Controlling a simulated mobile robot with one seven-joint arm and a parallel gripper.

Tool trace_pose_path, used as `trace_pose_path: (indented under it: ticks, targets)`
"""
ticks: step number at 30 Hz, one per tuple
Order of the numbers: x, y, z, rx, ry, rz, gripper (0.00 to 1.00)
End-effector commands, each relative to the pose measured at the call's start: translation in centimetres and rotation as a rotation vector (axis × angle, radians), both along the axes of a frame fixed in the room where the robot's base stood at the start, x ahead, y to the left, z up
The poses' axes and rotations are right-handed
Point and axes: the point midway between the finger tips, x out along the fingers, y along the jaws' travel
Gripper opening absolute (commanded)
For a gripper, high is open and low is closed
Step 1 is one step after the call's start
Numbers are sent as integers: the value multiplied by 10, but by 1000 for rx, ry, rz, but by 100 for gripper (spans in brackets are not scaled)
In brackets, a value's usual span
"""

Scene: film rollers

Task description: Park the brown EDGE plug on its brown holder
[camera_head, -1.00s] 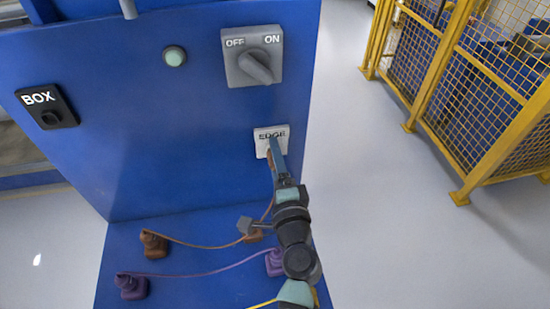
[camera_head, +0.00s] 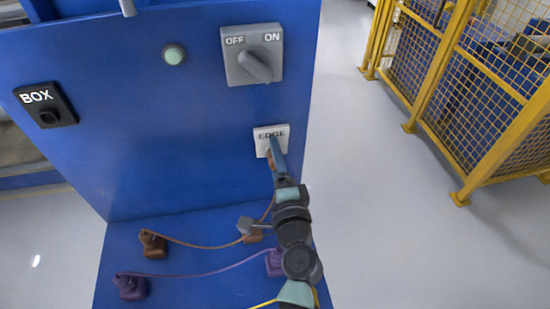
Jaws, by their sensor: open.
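The EDGE socket plate (camera_head: 264,133) is white and sits on the blue panel, right of its middle. My gripper (camera_head: 271,152) is right in front of it, open. A brown plug (camera_head: 269,160) shows as a small brown patch at the gripper's fingers, mostly hidden by them; whether it touches the plate or the fingers I cannot tell. Which brown block is the holder is hard to tell; my arm partly covers the right one.
A purple block (camera_head: 131,286) and another purple one (camera_head: 275,263) are joined by a purple cord on the blue shelf. A BOX socket (camera_head: 47,106), a green button (camera_head: 174,54) and an OFF/ON switch (camera_head: 253,56) are on the panel. A yellow mesh fence (camera_head: 470,90) stands right, beyond clear floor.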

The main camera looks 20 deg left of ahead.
Motion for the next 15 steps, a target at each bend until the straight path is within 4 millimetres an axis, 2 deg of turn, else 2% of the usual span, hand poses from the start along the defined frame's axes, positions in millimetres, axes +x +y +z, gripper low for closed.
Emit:
trace_pose_path:
  ticks: [5, 15]
  targets:
    - [0, 0, 0, 0, 0, 0, 68]
    - [0, 0, 0, -1, -1, 0, 7]
